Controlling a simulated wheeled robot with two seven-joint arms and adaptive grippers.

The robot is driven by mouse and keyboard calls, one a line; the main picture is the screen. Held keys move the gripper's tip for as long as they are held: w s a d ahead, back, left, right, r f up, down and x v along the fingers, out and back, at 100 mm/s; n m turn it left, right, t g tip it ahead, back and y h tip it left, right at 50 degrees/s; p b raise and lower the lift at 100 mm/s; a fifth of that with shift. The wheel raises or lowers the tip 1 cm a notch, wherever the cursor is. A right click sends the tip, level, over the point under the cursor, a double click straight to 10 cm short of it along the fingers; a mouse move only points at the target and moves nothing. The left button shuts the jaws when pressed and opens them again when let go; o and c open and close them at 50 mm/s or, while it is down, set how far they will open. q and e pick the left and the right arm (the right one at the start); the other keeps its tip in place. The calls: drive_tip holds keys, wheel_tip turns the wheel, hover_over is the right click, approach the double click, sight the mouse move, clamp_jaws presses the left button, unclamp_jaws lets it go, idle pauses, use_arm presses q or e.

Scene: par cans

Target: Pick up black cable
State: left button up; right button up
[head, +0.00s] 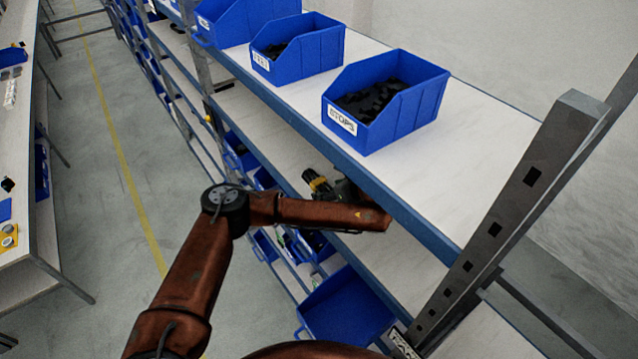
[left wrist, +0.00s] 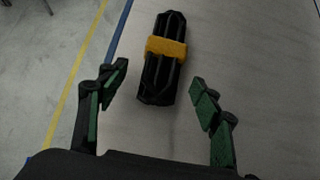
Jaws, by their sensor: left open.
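The black cable (left wrist: 154,82) is a folded bundle with a yellow band around its middle. In the left wrist view it lies on a pale shelf, lengthwise ahead of my left gripper (left wrist: 159,74). The gripper is open, one finger on each side of the bundle's near end, with a gap to both. In the head view the cable (head: 316,182) shows its yellow band on the shelf below the top one. My left gripper (head: 338,188) is beside it there, partly hidden by my forearm. My right gripper is not in view.
Blue bins (head: 400,105) with black parts stand on the top shelf (head: 440,180), whose edge overhangs my left wrist. A metal post (head: 500,220) rises at right. A blue bin (head: 345,310) sits lower down. An aisle and a table (head: 30,180) are at left.

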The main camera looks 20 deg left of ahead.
sight(319, 180)
use_arm(q)
drive_tip(key=shift+w+a+f, duration=0.1)
drive_tip(key=shift+w+a, duration=0.45)
drive_tip(key=shift+a, duration=0.05)
drive_tip(key=w+a, duration=0.2)
drive_tip(key=a, duration=0.1)
drive_tip(key=shift+w, duration=0.1)
drive_tip(key=shift+w+a+f+p, duration=0.2)
drive_tip(key=shift+f+p, duration=0.05)
drive_tip(key=shift+p, duration=0.1)
drive_tip(key=shift+s+d, duration=0.1)
drive_tip(key=shift+f, duration=0.1)
drive_tip(key=shift+c, duration=1.2)
drive_tip(key=c, duration=1.3)
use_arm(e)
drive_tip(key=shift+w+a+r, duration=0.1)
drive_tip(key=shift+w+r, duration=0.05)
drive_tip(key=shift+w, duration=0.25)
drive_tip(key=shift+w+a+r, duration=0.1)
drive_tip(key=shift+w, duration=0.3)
